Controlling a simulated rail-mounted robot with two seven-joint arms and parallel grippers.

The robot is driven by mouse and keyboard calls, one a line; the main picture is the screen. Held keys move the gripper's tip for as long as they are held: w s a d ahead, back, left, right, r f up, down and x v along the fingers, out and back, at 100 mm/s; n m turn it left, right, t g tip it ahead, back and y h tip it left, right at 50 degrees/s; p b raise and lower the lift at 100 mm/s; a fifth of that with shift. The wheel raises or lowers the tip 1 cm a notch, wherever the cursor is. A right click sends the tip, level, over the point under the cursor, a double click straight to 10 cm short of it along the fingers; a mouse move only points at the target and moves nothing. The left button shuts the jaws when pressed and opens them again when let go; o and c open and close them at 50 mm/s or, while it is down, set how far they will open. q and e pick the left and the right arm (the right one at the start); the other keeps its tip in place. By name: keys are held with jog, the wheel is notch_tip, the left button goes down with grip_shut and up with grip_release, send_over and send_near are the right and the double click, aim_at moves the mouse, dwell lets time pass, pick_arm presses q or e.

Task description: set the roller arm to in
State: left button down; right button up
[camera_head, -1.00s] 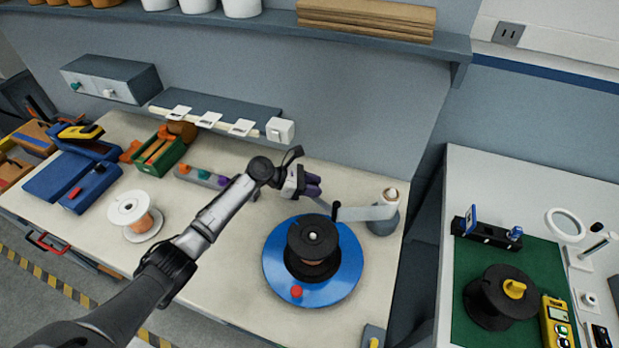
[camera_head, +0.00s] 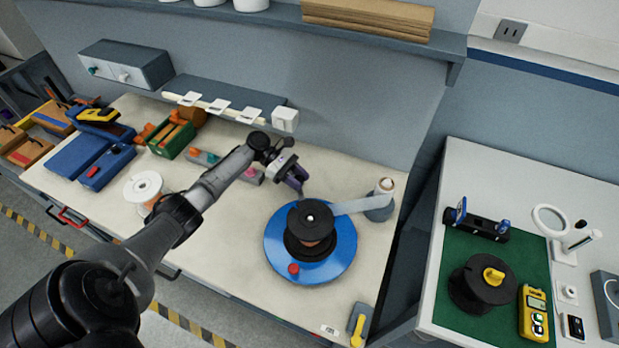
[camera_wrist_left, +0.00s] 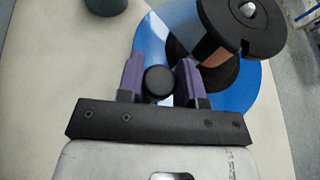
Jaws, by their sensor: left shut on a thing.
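The roller arm (camera_head: 354,206) is a pale grey bar running left from a grey post (camera_head: 379,207) toward the spool. Its black roller (camera_wrist_left: 159,82) sits between the purple fingers in the left wrist view. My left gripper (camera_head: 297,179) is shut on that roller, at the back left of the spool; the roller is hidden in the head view. The black spool (camera_head: 310,217) with copper wire stands on a blue disc (camera_head: 341,262) with a red knob. I cannot tell whether the roller touches the spool. My right gripper is not in view.
A white spool (camera_head: 143,186) and blue boxes (camera_head: 79,158) lie to the left. Behind is a shelf with white tags (camera_head: 218,107). A yellow-handled lever (camera_head: 357,327) is at the front right. A green mat (camera_head: 453,312) covers part of the right-hand bench.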

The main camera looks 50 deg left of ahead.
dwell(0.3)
pick_arm(q)
jog(key=c, duration=0.8)
grip_release()
jog(key=shift+s, duration=0.1)
jog(key=shift+a, duration=0.1)
jog(key=b+v, duration=0.1)
jog(key=v, duration=1.2)
jog(key=shift+a+b, duration=0.35)
jog(key=shift+s+d+r, duration=0.1)
